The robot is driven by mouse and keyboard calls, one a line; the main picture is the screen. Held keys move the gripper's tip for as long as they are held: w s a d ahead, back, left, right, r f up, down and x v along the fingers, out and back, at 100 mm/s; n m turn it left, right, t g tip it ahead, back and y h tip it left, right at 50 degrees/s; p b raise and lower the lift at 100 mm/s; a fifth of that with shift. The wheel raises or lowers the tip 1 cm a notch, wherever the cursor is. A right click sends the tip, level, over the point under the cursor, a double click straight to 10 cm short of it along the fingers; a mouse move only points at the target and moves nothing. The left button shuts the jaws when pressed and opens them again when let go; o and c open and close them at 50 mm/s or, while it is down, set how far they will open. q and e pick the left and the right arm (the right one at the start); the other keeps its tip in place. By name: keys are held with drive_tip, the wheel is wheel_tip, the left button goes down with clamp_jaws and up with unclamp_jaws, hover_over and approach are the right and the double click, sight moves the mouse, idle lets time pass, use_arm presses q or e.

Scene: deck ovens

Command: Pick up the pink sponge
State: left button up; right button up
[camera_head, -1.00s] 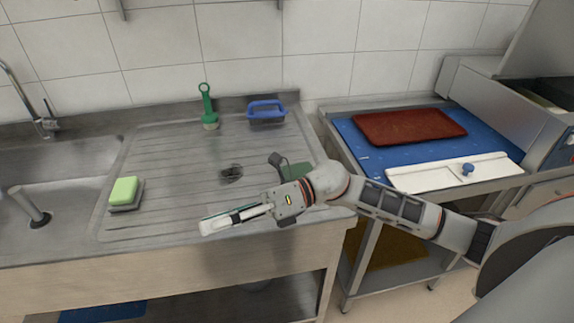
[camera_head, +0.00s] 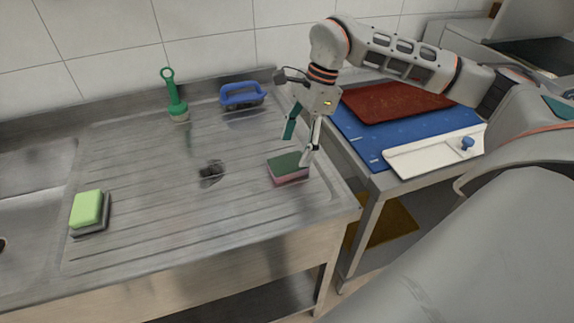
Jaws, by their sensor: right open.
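The pink sponge (camera_head: 290,176) has a dark green top and a pink lower layer. It lies flat on the right part of the ribbed steel drainboard (camera_head: 160,220). My right gripper (camera_head: 297,150) is open and points down just above the sponge. One finger is over its back edge and the other is near its right end. I cannot tell whether either finger touches the sponge. The gripper holds nothing. My left gripper is not in view.
A light green sponge (camera_head: 86,208) lies at the left. A green-handled brush (camera_head: 174,97) and a blue-handled scrubber (camera_head: 241,95) stand near the back wall. Right of the drainboard, a table carries a blue mat (camera_head: 366,140), a red board (camera_head: 395,101) and a white board (camera_head: 432,154).

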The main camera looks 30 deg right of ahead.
sight(290, 162)
drive_tip(key=x, duration=0.4)
drive_tip(key=shift+s+a+f, duration=0.1)
drive_tip(key=shift+a+f, duration=0.1)
drive_tip(key=shift+a, duration=0.1)
drive_tip(key=shift+a+f, duration=0.1)
drive_tip(key=shift+f, duration=0.25)
drive_tip(key=shift+f, duration=0.25)
drive_tip(key=c, duration=0.8)
